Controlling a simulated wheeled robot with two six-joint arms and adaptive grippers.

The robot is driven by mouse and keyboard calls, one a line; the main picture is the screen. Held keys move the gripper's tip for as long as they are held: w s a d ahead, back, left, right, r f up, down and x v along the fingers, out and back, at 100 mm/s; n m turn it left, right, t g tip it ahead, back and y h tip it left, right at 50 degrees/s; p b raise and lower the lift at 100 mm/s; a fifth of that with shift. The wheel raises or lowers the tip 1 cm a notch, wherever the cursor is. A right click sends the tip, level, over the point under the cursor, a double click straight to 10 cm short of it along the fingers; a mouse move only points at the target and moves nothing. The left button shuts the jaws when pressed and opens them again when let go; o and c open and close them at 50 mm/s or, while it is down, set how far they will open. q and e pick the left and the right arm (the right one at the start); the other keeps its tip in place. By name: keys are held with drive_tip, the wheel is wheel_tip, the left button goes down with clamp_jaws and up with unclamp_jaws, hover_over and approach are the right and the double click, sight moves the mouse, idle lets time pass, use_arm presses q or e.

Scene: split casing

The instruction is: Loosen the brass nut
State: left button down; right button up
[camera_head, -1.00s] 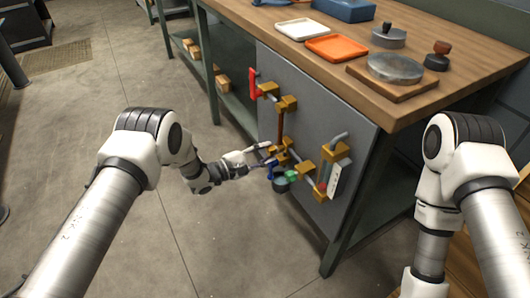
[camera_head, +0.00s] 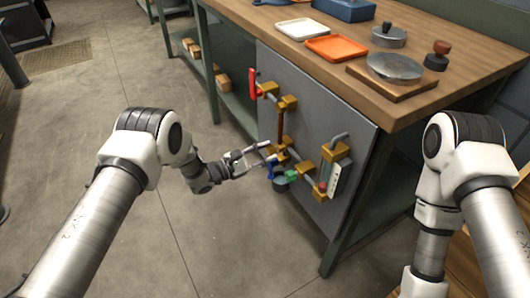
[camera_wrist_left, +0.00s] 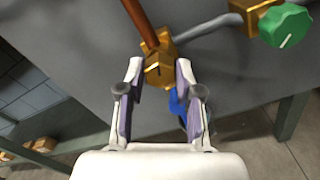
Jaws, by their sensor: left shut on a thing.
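The brass nut (camera_wrist_left: 159,68) sits at the lower end of a copper-brown pipe (camera_wrist_left: 140,20) on the grey panel. In the head view the brass fitting (camera_head: 281,152) is small and partly hidden by my gripper. My left gripper (camera_head: 267,153) reaches it from the left. In the left wrist view the two fingertips of my left gripper (camera_wrist_left: 159,72) flank the nut, shut on it. My right arm (camera_head: 455,190) shows at the right, but its gripper is out of view.
A blue handle (camera_wrist_left: 177,103) lies just beside the right finger. A green knob (camera_wrist_left: 286,26) is at the upper right. A red handle (camera_head: 253,83) and a gauge (camera_head: 334,180) are on the same panel (camera_head: 300,120). The workbench (camera_head: 440,85) holds trays above. The floor at left is clear.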

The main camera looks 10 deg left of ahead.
use_arm(q)
drive_tip(key=c, duration=0.8)
unclamp_jaws()
drive_tip(key=shift+o, duration=0.2)
drive_tip(key=v, duration=1.2)
